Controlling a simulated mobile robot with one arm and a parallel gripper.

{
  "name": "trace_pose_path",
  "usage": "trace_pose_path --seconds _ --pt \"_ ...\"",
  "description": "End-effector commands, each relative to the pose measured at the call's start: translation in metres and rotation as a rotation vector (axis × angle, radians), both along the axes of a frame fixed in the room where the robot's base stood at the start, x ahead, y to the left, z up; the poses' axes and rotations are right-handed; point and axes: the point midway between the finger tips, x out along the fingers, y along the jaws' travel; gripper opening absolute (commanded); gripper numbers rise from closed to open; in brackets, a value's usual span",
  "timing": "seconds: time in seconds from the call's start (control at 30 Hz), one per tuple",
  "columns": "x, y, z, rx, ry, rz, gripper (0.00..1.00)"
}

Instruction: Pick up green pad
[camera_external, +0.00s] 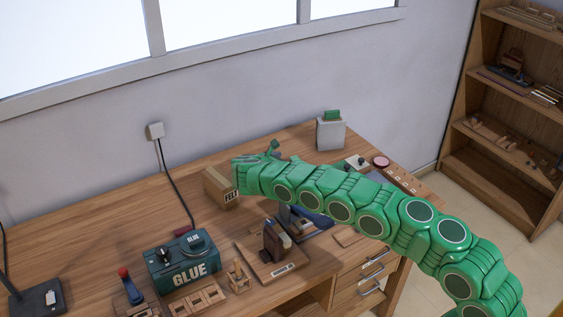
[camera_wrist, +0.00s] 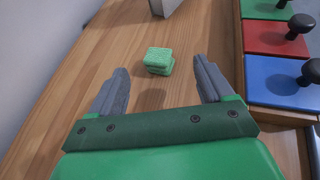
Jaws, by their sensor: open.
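Green pads (camera_wrist: 158,60) lie stacked on the wooden table in the wrist view, ahead of my gripper. My gripper (camera_wrist: 160,66) is open, with its two grey fingers spread wide to either side and nothing between them that I can see held. The stack appears roughly centred between the fingers, near or just beyond the tips. In the external view my gripper (camera_external: 268,156) is low over the back of the table, partly hidden by my green arm. A small green shape shows beside it there, but I cannot tell if it is the pads.
A pale grey box (camera_external: 331,133) with a green item on top stands behind. A cardboard FELT box (camera_external: 222,190) is left of my gripper. In the wrist view, green, red (camera_wrist: 275,38) and blue (camera_wrist: 284,80) panels with black knobs lie to the right. Table left of the pads is clear.

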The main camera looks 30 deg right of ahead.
Motion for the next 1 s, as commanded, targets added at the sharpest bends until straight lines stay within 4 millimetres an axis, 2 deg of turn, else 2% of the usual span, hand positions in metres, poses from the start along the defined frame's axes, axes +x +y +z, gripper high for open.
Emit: trace_pose_path --seconds 0.17,0.57,0.9,1.0 --pt "0.002 -0.001 -0.005 -0.005 0.004 0.005 0.81" --pt "0.012 -0.026 -0.017 -0.004 0.003 0.005 0.81" --pt "0.024 -0.061 -0.036 -0.003 0.004 0.004 0.81" --pt "0.026 -0.064 -0.038 -0.003 0.004 0.006 0.81"
